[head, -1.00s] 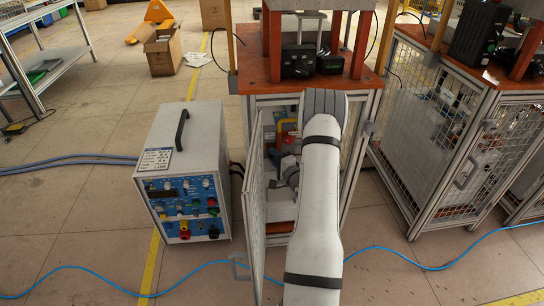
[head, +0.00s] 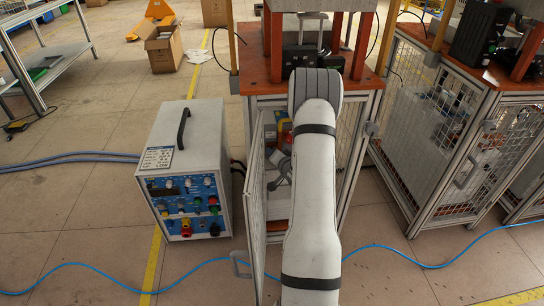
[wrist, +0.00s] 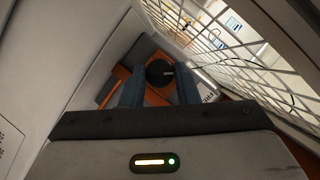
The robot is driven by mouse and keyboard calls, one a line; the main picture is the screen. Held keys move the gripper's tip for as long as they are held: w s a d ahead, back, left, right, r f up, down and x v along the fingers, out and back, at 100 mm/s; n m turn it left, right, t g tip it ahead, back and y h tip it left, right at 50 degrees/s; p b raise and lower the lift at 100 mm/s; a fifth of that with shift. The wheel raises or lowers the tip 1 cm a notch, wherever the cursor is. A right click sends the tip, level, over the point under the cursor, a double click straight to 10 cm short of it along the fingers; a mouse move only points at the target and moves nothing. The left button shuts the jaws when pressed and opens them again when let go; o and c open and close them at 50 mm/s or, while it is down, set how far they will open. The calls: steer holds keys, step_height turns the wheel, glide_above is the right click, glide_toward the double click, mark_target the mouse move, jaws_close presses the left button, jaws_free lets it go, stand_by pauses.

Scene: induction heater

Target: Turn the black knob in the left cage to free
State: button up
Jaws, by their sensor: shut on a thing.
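The black knob (wrist: 160,72) shows in the wrist view between my gripper's two dark blue fingers. My gripper (wrist: 160,88) is shut on the knob. Behind it are orange and grey surfaces inside the cage. A white label (wrist: 208,86) with partly readable dark letters lies to the right of the knob. In the head view, the cage (head: 349,175) stands in the middle under an orange top, and its mesh door (head: 254,205) is open toward me. My arm reaches into the cage there and hides the knob and the fingertips.
A grey control box (head: 185,165) stands on the floor left of the open door. A second mesh cage (head: 440,140) stands at the right. Mesh (wrist: 235,45) runs close along the right in the wrist view. A blue cable (head: 400,252) crosses the floor.

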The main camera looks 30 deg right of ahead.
steer(key=shift+w+d+r+h, duration=0.15)
steer(key=shift+r+h, duration=0.15)
steer(key=o, duration=0.7)
steer(key=shift+f, duration=0.15)
steer(key=p+v, duration=0.1)
steer(key=v, duration=0.7)
steer(key=shift+p, duration=0.4)
